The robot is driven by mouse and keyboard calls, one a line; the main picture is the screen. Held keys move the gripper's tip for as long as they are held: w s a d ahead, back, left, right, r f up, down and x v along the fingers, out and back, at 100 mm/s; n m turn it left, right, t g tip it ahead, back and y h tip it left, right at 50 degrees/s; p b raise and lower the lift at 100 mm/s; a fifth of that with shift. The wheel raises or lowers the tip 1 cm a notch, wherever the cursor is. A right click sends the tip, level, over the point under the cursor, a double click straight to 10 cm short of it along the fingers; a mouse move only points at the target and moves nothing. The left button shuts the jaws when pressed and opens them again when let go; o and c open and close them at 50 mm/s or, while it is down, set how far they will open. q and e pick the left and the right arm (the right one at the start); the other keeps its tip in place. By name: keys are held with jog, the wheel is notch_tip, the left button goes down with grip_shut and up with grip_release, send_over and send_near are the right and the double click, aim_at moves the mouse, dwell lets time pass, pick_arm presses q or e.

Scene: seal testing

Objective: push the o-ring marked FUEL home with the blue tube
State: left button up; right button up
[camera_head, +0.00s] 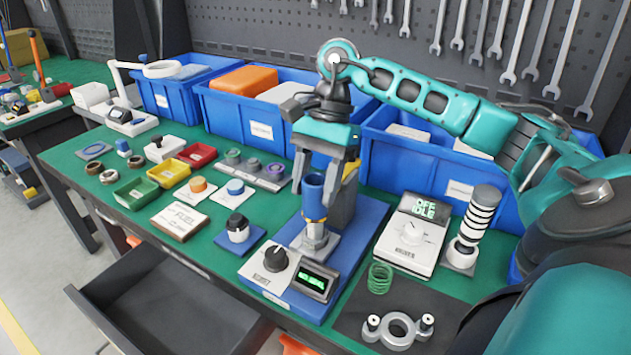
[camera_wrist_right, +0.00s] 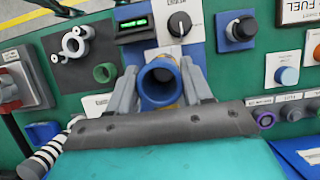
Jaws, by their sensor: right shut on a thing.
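My right gripper (camera_head: 322,188) is shut on the blue tube (camera_head: 314,193), which stands upright between its fingers. The right wrist view looks down into the tube's open top (camera_wrist_right: 160,78), with a finger on each side. The tube's lower end sits over a metal fitting (camera_head: 316,238) on the blue test stand (camera_head: 352,262). A thin yellow-orange band (camera_head: 315,220) shows at the tube's lower end; I cannot tell whether it is an o-ring or part of the tube. A card reading FUEL (camera_head: 184,220) lies to the left. My left gripper is not in view.
A dial box (camera_head: 270,272) and a green display (camera_head: 318,281) sit in front of the fitting. A meter (camera_head: 408,245) and striped cylinder (camera_head: 476,222) stand to the right. Small trays (camera_head: 137,191) and rings (camera_head: 95,167) lie left. Blue bins (camera_head: 245,115) line the back.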

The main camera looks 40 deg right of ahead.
aim_at(315, 203)
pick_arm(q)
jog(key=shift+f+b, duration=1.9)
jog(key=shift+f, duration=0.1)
pick_arm(e)
jog(key=shift+f, duration=2.35)
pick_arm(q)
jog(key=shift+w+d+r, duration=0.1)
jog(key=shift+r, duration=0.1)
pick_arm(e)
jog(key=shift+r, duration=0.1)
jog(key=shift+r, duration=0.1)
jog(key=shift+r+p, duration=2.35)
jog(key=shift+r, duration=0.8)
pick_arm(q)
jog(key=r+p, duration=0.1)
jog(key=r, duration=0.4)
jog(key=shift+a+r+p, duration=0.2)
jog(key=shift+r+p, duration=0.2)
pick_arm(e)
notch_tip(315, 203, up, 2)
jog(key=shift+r, duration=0.25)
